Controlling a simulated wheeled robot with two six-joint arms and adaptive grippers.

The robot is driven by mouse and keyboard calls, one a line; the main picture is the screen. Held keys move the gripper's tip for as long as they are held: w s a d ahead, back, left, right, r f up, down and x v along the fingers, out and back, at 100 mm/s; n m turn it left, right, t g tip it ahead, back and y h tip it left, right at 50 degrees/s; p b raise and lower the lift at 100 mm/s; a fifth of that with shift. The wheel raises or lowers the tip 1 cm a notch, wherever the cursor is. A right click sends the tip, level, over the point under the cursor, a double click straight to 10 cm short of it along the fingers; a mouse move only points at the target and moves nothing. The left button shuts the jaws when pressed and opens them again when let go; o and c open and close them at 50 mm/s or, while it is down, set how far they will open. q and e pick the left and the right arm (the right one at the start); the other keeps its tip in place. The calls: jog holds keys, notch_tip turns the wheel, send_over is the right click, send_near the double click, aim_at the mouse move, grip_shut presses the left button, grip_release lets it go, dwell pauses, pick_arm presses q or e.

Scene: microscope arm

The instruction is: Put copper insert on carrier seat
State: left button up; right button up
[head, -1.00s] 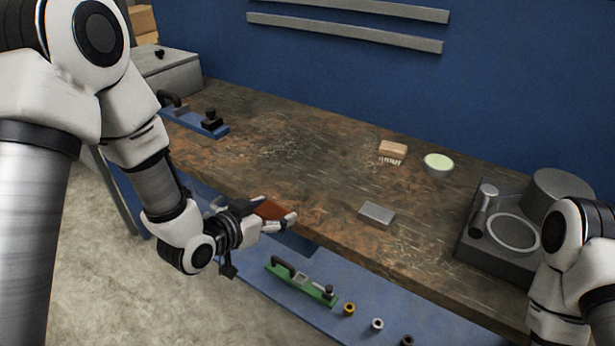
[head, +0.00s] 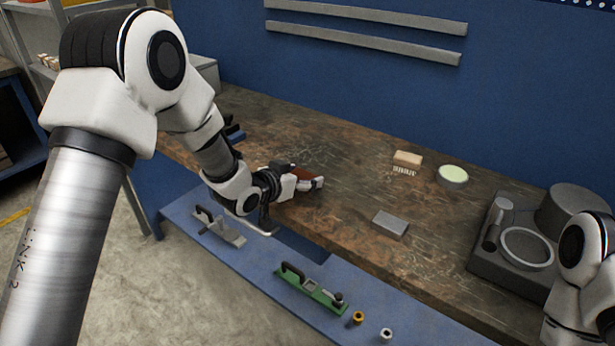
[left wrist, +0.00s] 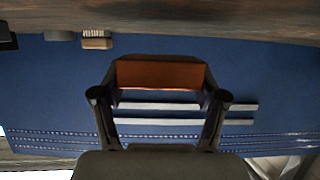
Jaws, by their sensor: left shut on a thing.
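My left gripper (head: 312,184) is shut on a flat reddish-brown piece, which looks like the copper insert (head: 300,172). It is over the front part of the bench. In the left wrist view the copper insert (left wrist: 160,75) spans between the fingers, its face towards the camera. Several carriers with handles show: a green carrier (head: 312,289) and a grey carrier (head: 219,228) on the lower blue shelf, and a blue one (head: 238,135) on the bench, mostly hidden behind my arm. I cannot tell which has the seat. My right gripper is out of view.
A grey block (head: 391,224), a brush (head: 407,160), a round dish (head: 452,176) and a dark grey fixture (head: 506,262) stand on the bench (head: 340,215). A brass ring (head: 356,319) and a silver ring (head: 386,335) are on the lower shelf.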

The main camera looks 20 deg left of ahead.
aim_at(307, 177)
pick_arm(q)
jog(key=shift+w, duration=1.9)
notch_tip(307, 177, down, 3)
jog(key=shift+r+p, duration=0.15)
jog(key=shift+p, duration=0.35)
jog(key=shift+f, duration=0.3)
jog(key=shift+s, duration=0.1)
jog(key=o, duration=1.7)
jog(key=shift+f, duration=0.15)
